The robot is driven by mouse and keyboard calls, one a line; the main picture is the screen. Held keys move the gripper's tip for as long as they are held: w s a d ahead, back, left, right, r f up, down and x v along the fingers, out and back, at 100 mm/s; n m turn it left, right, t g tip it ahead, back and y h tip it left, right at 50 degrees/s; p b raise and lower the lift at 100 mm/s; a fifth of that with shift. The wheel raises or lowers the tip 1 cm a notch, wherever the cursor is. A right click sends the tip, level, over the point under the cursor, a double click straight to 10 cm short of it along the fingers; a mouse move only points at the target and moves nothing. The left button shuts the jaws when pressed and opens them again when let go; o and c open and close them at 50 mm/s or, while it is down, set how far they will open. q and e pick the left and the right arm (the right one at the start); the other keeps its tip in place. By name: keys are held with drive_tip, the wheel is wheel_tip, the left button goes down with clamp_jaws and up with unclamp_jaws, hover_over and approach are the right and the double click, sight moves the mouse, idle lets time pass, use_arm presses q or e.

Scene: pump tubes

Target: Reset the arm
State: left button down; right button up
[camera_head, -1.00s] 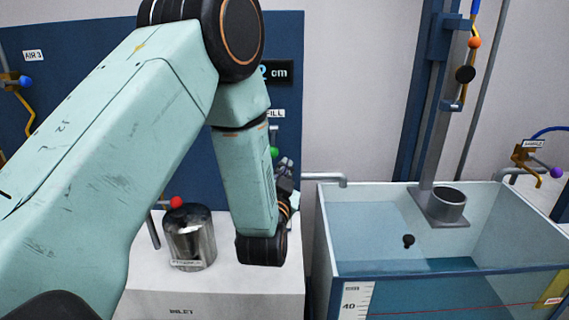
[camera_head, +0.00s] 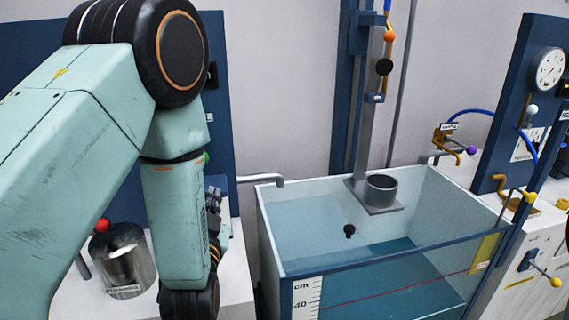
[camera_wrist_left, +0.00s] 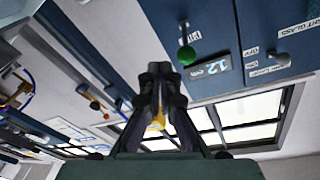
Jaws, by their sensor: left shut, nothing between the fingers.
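My left arm (camera_head: 178,215) comes in from the left in the head view, in pale green with black joints. Its gripper (camera_head: 213,196) is small there and partly hidden behind the wrist links. In the left wrist view the dark fingers (camera_wrist_left: 160,72) are together, with nothing held between them. They point toward a blue panel (camera_wrist_left: 215,45) with a green knob (camera_wrist_left: 187,55) and a display reading 12 cm. My right gripper is in neither view.
A clear water tank (camera_head: 292,240) stands right of my left arm, with a grey pipe (camera_head: 262,179) at its left. A metal canister (camera_head: 123,262) with a red knob (camera_head: 103,225) stands by my forearm. A gauge panel (camera_head: 520,100) is at right.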

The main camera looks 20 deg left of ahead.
use_arm(q)
drive_tip(key=s+d+f+g+h+b, duration=0.1)
drive_tip(key=s+d+f+g+h, duration=0.15)
drive_tip(key=f, duration=0.45)
drive_tip(key=s+d+f+n+g+h+b, duration=0.1)
drive_tip(key=s+f+g, duration=0.25)
drive_tip(key=f, duration=0.45)
drive_tip(key=s+d+f+g+h+b, duration=0.1)
drive_tip(key=s+f+g+h, duration=0.15)
drive_tip(key=f, duration=0.45)
drive_tip(key=s+d+f+g+b, duration=0.2)
drive_tip(key=s+f+g+b, duration=0.1)
drive_tip(key=s+f, duration=0.6)
drive_tip(key=s+d+f+g+h+b, duration=0.1)
drive_tip(key=s+f+g, duration=0.5)
drive_tip(key=s, duration=0.9)
wheel_tip(320, 180, down, 4)
drive_tip(key=shift+s+d+r+b, duration=0.25)
drive_tip(key=shift+d+b, duration=0.2)
drive_tip(key=shift+b, duration=0.8)
drive_tip(key=shift+w, duration=0.1)
